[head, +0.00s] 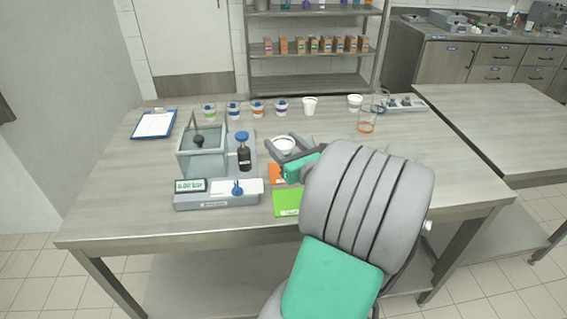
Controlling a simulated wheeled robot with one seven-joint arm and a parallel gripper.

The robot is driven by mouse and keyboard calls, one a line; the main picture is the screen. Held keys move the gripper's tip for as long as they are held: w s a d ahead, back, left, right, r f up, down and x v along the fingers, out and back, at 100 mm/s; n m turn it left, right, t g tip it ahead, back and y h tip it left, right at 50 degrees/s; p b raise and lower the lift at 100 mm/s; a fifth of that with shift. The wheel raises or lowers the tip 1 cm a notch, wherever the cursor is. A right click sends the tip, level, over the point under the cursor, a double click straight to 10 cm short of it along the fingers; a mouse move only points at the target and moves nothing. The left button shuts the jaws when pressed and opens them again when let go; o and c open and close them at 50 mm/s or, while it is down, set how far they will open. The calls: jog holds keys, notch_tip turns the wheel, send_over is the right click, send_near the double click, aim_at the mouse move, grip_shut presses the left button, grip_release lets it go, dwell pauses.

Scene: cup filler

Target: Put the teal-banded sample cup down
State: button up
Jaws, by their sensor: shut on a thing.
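My gripper (287,148) is over the middle of the table, with its dark fingers on either side of a white cup (284,144). It is shut on this cup, which looks upright. The cup's lower part is hidden by the fingers, and I cannot see a teal band on it. Whether its base touches the table cannot be told. An orange card (274,176) and a green card (286,205) lie on the table in front of the cup, partly covered by my arm.
A balance with a glass box (202,155) and a dark blue-capped bottle (243,157) stand left of the cup. Several banded cups (233,111), a plain white cup (310,106) and a beaker with orange liquid (367,124) stand along the back. A clipboard (154,124) lies back left.

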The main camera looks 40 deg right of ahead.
aim_at(283, 140)
jog(key=w+d+f, duration=0.1)
jog(key=w, duration=0.1)
jog(key=w+d+f, duration=0.1)
jog(key=w+d, duration=0.1)
jog(key=shift+d+f, duration=0.2)
jog(key=shift+f, duration=0.2)
jog(key=w+d+f, duration=0.1)
jog(key=w+d+f+b, duration=0.1)
jog(key=f, duration=0.1)
jog(key=w+d+f, duration=0.1)
jog(key=f, duration=0.1)
jog(key=shift+f, duration=0.1)
notch_tip(283, 140, down, 3)
jog(key=shift+w+f+b, duration=0.1)
jog(key=shift+w+b, duration=0.05)
jog(key=shift+b, duration=0.35)
jog(key=o, duration=1.6)
jog(key=shift+f, duration=0.1)
jog(key=shift+c, duration=0.2)
